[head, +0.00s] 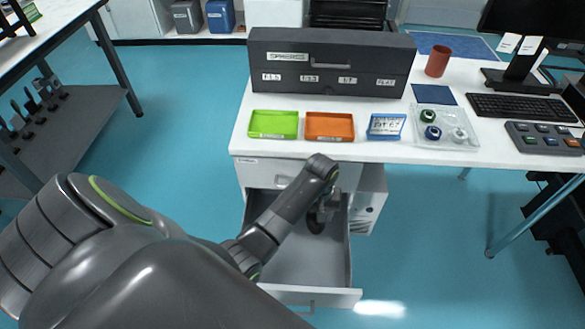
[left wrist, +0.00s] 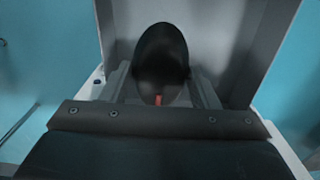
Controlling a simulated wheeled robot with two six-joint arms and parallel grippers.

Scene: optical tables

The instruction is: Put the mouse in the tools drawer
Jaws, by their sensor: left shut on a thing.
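The mouse (left wrist: 160,62) is dark and rounded, with a small red mark at its near end. In the left wrist view it sits between the two fingers of my left gripper (left wrist: 160,92), which is shut on it. In the head view my left gripper (head: 326,207) reaches down into the opening of the pulled-out drawer (head: 285,262), and the dark mouse (head: 316,226) shows just below it. How far the mouse is from the drawer floor I cannot tell. The drawer's visible floor is bare. My right gripper is not in view.
The white table (head: 375,152) above the drawer bears a green tray (head: 273,124), an orange tray (head: 330,126), a dark drawer box (head: 330,62), a red cup (head: 438,61) and a keyboard (head: 520,107). A closed drawer (head: 275,175) lies above the open one.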

